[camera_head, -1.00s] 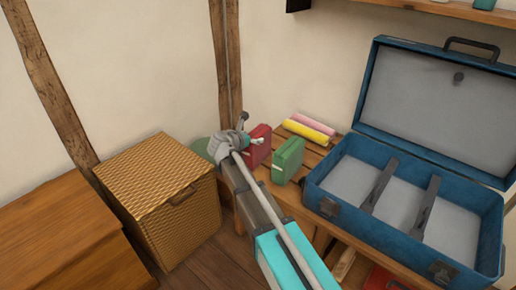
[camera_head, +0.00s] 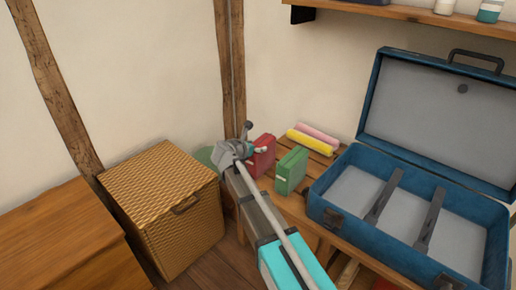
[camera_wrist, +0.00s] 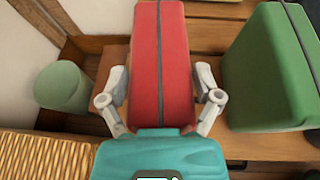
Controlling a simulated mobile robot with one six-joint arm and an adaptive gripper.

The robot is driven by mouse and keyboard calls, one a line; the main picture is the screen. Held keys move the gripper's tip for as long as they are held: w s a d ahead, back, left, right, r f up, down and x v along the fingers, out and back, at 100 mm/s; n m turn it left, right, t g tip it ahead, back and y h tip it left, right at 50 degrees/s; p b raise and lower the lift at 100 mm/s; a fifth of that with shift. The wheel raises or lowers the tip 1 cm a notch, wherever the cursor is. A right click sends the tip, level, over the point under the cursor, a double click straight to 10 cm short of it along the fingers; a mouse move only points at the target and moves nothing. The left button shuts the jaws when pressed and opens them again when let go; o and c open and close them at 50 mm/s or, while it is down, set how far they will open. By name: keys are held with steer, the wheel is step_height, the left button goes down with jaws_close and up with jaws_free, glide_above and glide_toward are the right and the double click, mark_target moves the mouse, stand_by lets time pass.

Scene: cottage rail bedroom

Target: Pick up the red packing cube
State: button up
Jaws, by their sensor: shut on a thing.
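The red packing cube (camera_head: 264,154) stands upright on the wooden bench at its left end, partly hidden by my gripper in the head view. In the wrist view the red packing cube (camera_wrist: 160,62) lies between my two fingers, its dark zip line running along the middle. My gripper (camera_wrist: 160,100) is shut on it, one finger against each side. In the head view my gripper (camera_head: 248,152) reaches it from the left. I cannot tell whether the cube is clear of the bench top.
A green packing cube (camera_head: 291,170) stands just right of the red one. Yellow (camera_head: 311,143) and pink (camera_head: 318,132) rolls lie behind. An open blue suitcase (camera_head: 330,190) with two dark straps is on the right. A wicker hamper (camera_head: 160,200) stands left; a green round object (camera_wrist: 62,86) is beside the bench.

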steer(key=shift+r+p, duration=4.7)
steer(key=shift+r, duration=0.3)
